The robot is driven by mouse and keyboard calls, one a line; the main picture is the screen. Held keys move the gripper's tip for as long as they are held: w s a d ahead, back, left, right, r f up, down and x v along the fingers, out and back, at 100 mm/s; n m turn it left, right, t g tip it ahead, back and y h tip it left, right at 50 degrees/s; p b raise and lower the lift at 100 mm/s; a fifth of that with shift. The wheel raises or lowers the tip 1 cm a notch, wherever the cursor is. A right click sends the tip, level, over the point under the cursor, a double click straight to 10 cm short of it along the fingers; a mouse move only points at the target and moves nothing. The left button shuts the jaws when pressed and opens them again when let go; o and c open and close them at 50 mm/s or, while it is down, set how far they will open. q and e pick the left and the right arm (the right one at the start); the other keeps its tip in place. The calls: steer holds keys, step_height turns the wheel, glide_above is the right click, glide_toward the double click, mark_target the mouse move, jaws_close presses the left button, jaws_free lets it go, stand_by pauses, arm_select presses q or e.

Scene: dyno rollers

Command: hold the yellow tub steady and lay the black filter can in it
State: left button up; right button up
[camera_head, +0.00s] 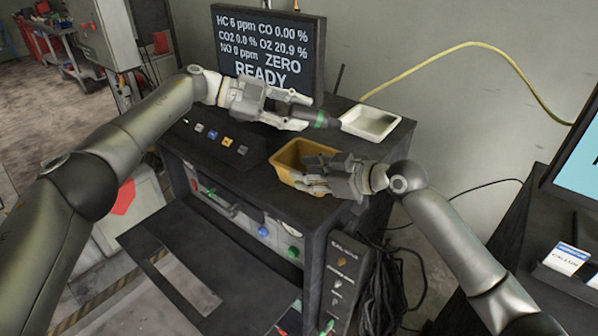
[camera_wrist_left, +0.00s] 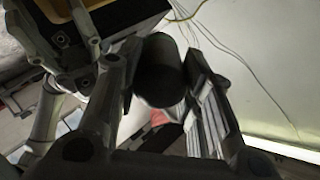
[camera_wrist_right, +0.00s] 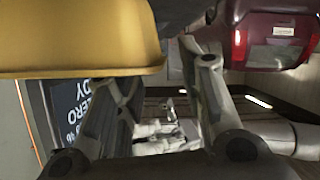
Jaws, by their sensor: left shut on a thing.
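The black filter can (camera_head: 331,122), with a green band, lies roughly level in my left gripper (camera_head: 298,108), above the bench top. In the left wrist view the dark can (camera_wrist_left: 160,72) sits between the fingers, which are shut on it. The yellow tub (camera_head: 287,155) stands on the bench below and in front of the can. My right gripper (camera_head: 312,180) is at the tub's near right side and covers part of it. In the right wrist view the yellow tub (camera_wrist_right: 80,40) is at top left, and the fingers (camera_wrist_right: 165,80) are apart with nothing between them. The tub's inside is partly hidden.
A white tray (camera_head: 371,123) stands on the bench just right of the can. A black display (camera_head: 268,50) reading READY stands behind my left gripper. A sloped button panel (camera_head: 222,135) is left of the tub. A yellow hose (camera_head: 440,52) runs along the wall.

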steer(key=shift+x, duration=1.75)
steer(key=shift+c, duration=0.3)
jaws_close()
steer(key=shift+o, duration=0.3)
jaws_free()
steer(key=shift+s+d, duration=0.1)
